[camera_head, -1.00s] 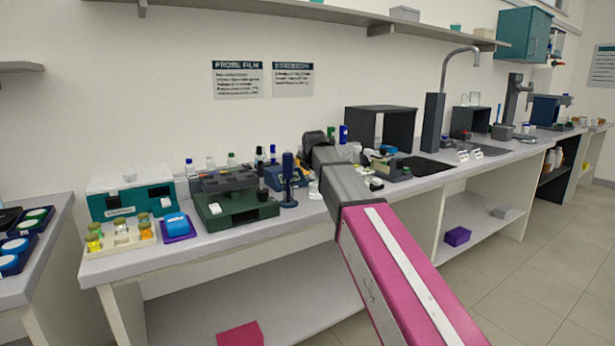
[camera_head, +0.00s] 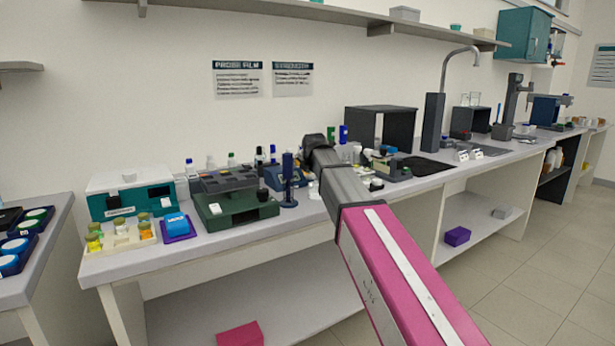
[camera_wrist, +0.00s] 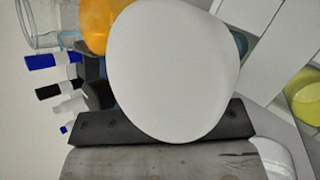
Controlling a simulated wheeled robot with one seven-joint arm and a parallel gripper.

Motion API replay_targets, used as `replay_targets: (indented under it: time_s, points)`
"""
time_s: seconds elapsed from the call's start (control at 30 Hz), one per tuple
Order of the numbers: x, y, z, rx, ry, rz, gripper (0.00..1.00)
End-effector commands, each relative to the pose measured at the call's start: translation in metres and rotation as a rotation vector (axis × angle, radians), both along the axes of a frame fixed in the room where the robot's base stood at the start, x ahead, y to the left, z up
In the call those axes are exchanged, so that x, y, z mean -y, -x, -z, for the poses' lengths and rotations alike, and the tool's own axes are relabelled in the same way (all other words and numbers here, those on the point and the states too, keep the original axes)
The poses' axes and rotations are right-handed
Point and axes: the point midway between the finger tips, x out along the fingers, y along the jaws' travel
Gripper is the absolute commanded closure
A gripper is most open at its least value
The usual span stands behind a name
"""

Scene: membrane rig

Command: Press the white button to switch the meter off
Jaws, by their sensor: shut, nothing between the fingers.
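A dark green boxy unit (camera_head: 240,214) stands near the bench front in the head view, with a small white square (camera_head: 215,208) and a black piece (camera_head: 263,195) on its front. A blue device (camera_head: 274,178) sits behind it, partly hidden by a dark blue post (camera_head: 288,178). I cannot tell which is the meter, or whether the white square is the button. My gripper (camera_head: 316,143) is over the bench right of the post, and its shut fingertips are hard to make out. In the wrist view a large white rounded shape (camera_wrist: 172,70) fills the middle, unidentified.
A teal and white box (camera_head: 130,196), a rack of small jars (camera_head: 122,236) and a blue block on a purple base (camera_head: 177,226) stand at the left. Several bottles line the back. A dark open box (camera_head: 381,128) stands to the right. Dark- and blue-capped items (camera_wrist: 55,88) show in the wrist view.

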Motion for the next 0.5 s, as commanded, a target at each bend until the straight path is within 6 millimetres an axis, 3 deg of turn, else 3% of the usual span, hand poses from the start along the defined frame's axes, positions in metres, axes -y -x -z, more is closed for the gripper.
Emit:
replay_targets:
  time_s: [0.5]
  points:
    - [0.0000,0.0001,0.0047,0.000,0.000,0.000,1.00]
